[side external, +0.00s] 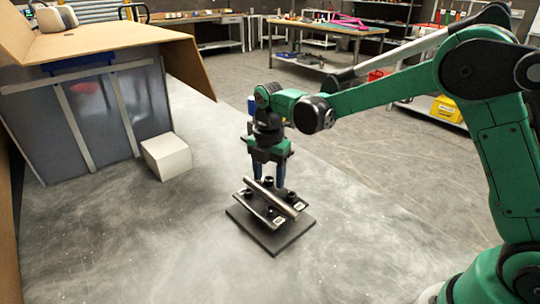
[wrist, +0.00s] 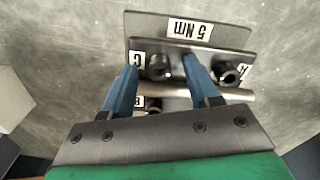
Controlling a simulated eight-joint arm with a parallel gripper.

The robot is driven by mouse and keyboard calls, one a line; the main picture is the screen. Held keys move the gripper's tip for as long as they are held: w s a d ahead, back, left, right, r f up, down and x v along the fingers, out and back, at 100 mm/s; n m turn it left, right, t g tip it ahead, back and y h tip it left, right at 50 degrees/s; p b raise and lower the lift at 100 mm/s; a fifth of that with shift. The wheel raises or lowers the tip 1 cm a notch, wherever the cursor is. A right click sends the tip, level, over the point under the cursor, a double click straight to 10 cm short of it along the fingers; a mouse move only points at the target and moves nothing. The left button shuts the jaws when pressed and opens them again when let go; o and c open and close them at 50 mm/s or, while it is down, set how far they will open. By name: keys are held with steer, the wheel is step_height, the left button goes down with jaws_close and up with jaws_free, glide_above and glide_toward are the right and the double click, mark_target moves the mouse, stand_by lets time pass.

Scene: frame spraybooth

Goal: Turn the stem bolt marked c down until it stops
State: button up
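The stem bolt marked c (wrist: 158,66) is a dark round head beside a white label reading C (wrist: 137,58) in the wrist view. My gripper (wrist: 160,65) has its two blue fingers apart, one on each side of this bolt, with gaps visible; contact cannot be confirmed. In the side external view my gripper (side external: 268,181) points down over the clamp fixture. The bolt marked A (wrist: 228,72) is to the right, and the bolt by label B (wrist: 152,104) is nearer my palm, partly hidden. The fixture's dark plate carries an upside-down "5 Nm" label (wrist: 190,30).
A silver tube (side external: 276,198) crosses the fixture diagonally. The black base plate (side external: 272,244) rests on the grey bench (side external: 160,240). A white block (side external: 167,156) and a cardboard-topped booth (side external: 90,105) stand to the left. The bench around the plate is clear.

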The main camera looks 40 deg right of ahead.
jaws_close()
